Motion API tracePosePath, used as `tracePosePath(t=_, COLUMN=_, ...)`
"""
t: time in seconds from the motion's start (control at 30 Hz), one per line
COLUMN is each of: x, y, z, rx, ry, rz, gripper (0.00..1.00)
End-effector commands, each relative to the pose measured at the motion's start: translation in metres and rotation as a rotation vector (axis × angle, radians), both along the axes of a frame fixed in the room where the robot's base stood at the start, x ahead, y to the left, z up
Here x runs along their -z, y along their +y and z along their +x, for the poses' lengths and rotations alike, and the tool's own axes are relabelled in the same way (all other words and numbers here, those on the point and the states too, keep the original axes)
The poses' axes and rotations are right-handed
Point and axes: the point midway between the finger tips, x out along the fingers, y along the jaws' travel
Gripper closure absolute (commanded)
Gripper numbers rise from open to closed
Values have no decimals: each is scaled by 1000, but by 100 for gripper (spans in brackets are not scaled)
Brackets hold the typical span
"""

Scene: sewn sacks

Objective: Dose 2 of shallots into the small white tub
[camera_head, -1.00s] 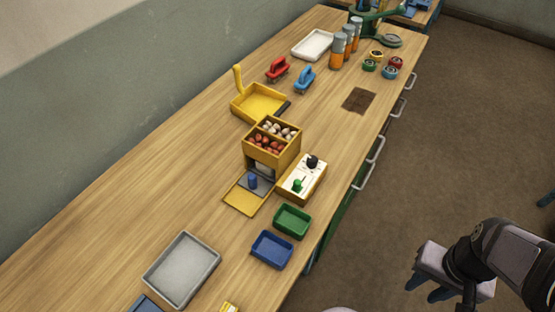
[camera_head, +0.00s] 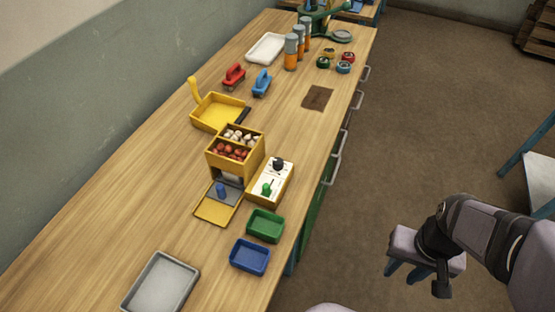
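A yellow dispenser box (camera_head: 229,168) stands on the bench. Its near top compartment holds reddish-brown bulbs that look like shallots (camera_head: 229,150); the far one holds whitish bulbs (camera_head: 240,136). A blue knob (camera_head: 221,190) sits on a grey plate at its foot, above a yellow tray (camera_head: 214,211). Beside it is a white panel box (camera_head: 270,181) with a black knob (camera_head: 278,164) and a green lever (camera_head: 267,188). A white tray (camera_head: 268,48) lies at the far end; no other white tub shows. My gripper (camera_head: 404,271) is open and empty, off the bench to the right.
A green tray (camera_head: 265,226), a blue tray (camera_head: 250,257) and a grey tray (camera_head: 160,284) lie at the near end. A yellow pan (camera_head: 217,112), red (camera_head: 234,75) and blue (camera_head: 262,82) handled tools, and orange-grey cylinders (camera_head: 291,52) stand farther back. Drawer handles (camera_head: 337,144) jut out.

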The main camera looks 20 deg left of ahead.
Motion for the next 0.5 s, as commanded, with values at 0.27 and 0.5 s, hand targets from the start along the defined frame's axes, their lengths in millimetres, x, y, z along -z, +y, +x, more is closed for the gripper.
tracePosePath(t=0.27, x=-7, y=6, z=13, rx=-54, ry=0, rz=0, gripper=57)
tracePosePath(t=0.5, x=-35, y=44, z=74, rx=-343, ry=-1, rz=0, gripper=57)
